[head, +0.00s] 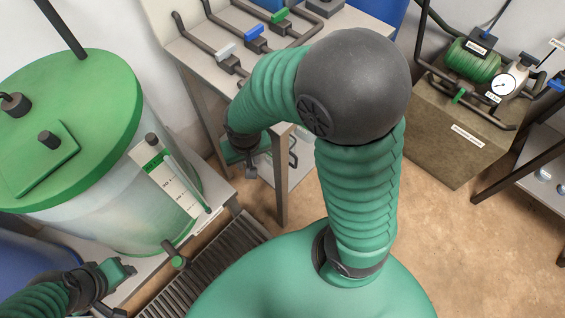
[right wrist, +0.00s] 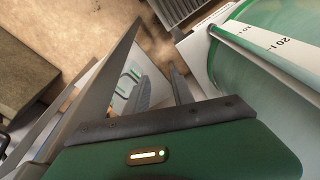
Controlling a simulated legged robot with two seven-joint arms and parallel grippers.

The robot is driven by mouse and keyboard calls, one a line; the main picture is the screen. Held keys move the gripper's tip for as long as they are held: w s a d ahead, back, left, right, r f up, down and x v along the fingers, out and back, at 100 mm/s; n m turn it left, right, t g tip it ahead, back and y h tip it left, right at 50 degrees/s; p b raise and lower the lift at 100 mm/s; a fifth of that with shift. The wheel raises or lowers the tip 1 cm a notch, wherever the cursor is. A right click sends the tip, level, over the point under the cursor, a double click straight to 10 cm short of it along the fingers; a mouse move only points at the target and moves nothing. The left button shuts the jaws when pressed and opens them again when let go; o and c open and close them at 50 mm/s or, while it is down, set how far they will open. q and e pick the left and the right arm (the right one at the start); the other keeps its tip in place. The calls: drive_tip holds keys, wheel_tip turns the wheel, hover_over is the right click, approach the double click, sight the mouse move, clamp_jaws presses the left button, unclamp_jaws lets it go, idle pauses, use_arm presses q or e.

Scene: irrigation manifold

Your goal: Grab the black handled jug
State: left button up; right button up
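A black loop (head: 293,152) shows beside a table leg under the grey bench in the head view. It may be the jug's handle; the jug's body cannot be made out. My right gripper (head: 250,170) hangs left of that loop, apart from it, partly hidden by its own arm. In the right wrist view its two dark fingers (right wrist: 163,90) stand apart with nothing seen between them. Beyond them is a pale surface with green marks (right wrist: 128,83), which I cannot identify surely. My left gripper (head: 122,272) is at the lower left, near the tank stand; its fingers are unclear.
A large green-lidded tank (head: 75,130) with a level gauge stands at left, above a dark floor grate (head: 205,262). The grey bench (head: 190,48) carries pipes with coloured valves. A pump block (head: 455,130) stands at right. Brown floor is clear between them.

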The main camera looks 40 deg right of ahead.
drive_tip(key=w+d+f+m+g+h+b, duration=0.1)
drive_tip(key=w+d+f+m+h, duration=0.2)
drive_tip(key=w+d+f+m, duration=0.4)
drive_tip(key=w+d+f+m+g+h+b, duration=0.1)
drive_tip(key=w+d+f+m+h, duration=0.25)
drive_tip(key=w+f+m, duration=0.4)
use_arm(q)
wheel_tip(320, 180, down, 8)
drive_tip(key=a+b, duration=0.1)
drive_tip(key=b, duration=0.2)
drive_tip(key=shift+w+f+b, duration=0.2)
drive_tip(key=shift+b, duration=0.2)
use_arm(e)
drive_tip(key=d+f, duration=0.5)
drive_tip(key=f, duration=0.3)
drive_tip(key=w+d+f+n, duration=0.1)
drive_tip(key=d+f, duration=0.4)
drive_tip(key=f, duration=0.2)
drive_tip(key=shift+w+f, duration=0.2)
drive_tip(key=shift+f, duration=0.2)
use_arm(q)
drive_tip(key=shift+a, duration=0.15)
use_arm(e)
drive_tip(key=shift+a, duration=0.1)
clamp_jaws()
